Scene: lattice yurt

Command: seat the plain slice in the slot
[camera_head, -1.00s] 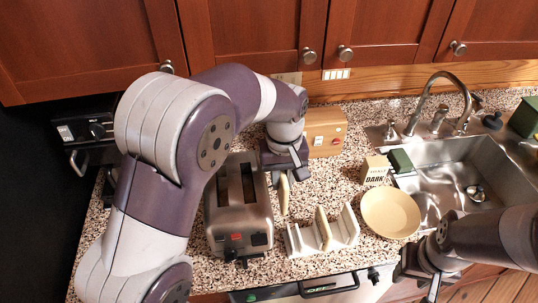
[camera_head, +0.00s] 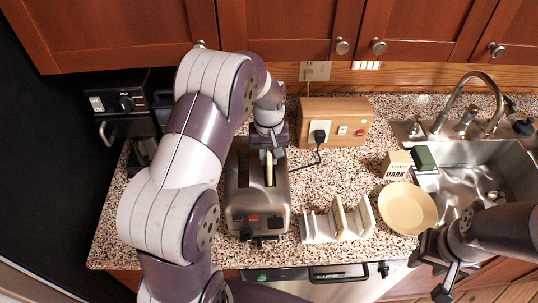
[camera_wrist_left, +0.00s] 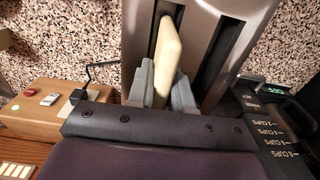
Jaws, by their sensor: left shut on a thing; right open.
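My left gripper (camera_head: 268,148) is shut on a pale tan slice (camera_wrist_left: 167,58), held on edge between the fingers. The slice also shows in the head view (camera_head: 268,170), at the right slot of the grey toaster (camera_head: 256,211). In the left wrist view the slice lines up with one long dark slot of the toaster (camera_wrist_left: 196,60). How deep its lower edge sits is hidden. The other slot (camera_wrist_left: 222,58) looks empty. A second tan slice (camera_head: 340,216) stands in the white rack (camera_head: 321,232). My right gripper (camera_head: 440,272) is open and empty at the lower right.
A "DARK" card (camera_head: 396,165), a cream plate (camera_head: 408,209) and the sink (camera_head: 478,160) are to the right.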

